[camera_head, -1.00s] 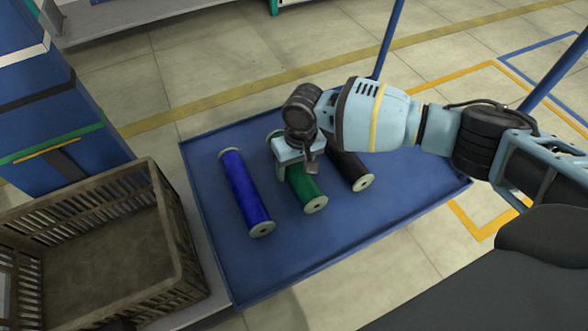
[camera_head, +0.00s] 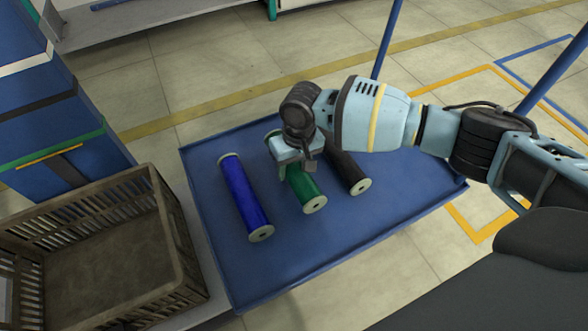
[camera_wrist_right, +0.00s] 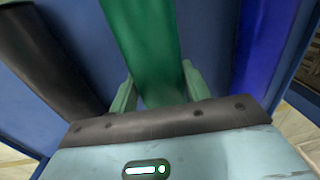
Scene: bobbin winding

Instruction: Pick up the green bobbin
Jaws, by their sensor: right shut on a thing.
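The green bobbin (camera_head: 305,188) lies on the blue cart top between two other bobbins, partly hidden under my right gripper. My right gripper (camera_head: 290,168) reaches down over its middle. In the right wrist view the green bobbin (camera_wrist_right: 145,45) runs between the two fingers of my right gripper (camera_wrist_right: 158,92), which is shut on it. The bobbin appears to rest on the cart still; any lift cannot be told. My left gripper is not in view.
A blue bobbin (camera_head: 245,197) lies to the left and a black bobbin (camera_head: 347,172) to the right, both close by. The blue cart top (camera_head: 290,260) has free room in front. A brown slatted crate (camera_head: 165,222) stands at the left. A blue post (camera_head: 387,40) rises behind.

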